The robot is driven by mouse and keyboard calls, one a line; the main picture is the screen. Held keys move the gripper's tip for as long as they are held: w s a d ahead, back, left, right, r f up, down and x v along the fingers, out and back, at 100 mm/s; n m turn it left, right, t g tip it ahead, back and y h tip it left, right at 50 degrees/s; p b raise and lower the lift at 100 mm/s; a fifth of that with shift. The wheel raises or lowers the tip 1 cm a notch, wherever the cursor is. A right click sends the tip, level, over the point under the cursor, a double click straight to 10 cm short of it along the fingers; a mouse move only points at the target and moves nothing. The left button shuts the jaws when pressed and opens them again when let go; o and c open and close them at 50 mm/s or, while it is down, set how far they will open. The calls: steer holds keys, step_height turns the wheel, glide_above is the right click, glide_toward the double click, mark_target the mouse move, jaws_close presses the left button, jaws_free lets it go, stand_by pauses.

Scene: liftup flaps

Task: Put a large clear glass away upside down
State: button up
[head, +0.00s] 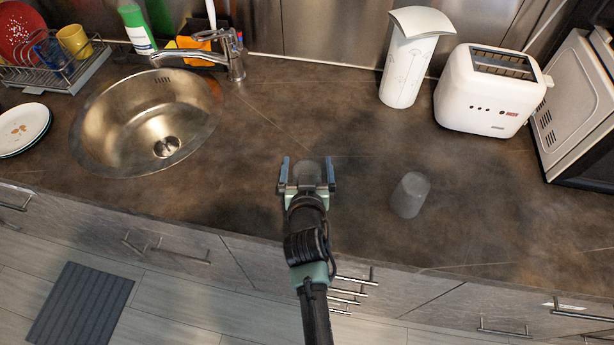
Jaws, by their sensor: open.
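A grey, see-through glass (410,195) stands on the dark worktop, right of my gripper and near the front edge. I cannot tell which way up it is. My gripper (308,172) is over the worktop left of this glass, with its two fingers spread apart. A grey rounded shape shows between the fingers. I cannot tell whether it is another glass or part of my gripper. The glass on the right is clear of the fingers. No open cupboard or flap is in view.
A round steel sink (150,120) with a tap (232,58) is at the left. A dish rack (60,70) and stacked plates (22,128) lie beyond it. A white canister (408,65), toaster (490,90) and microwave (575,110) stand at the back right. Drawers with bar handles run below.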

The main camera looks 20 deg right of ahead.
steer(key=shift+r, duration=0.1)
steer(key=c, duration=1.5)
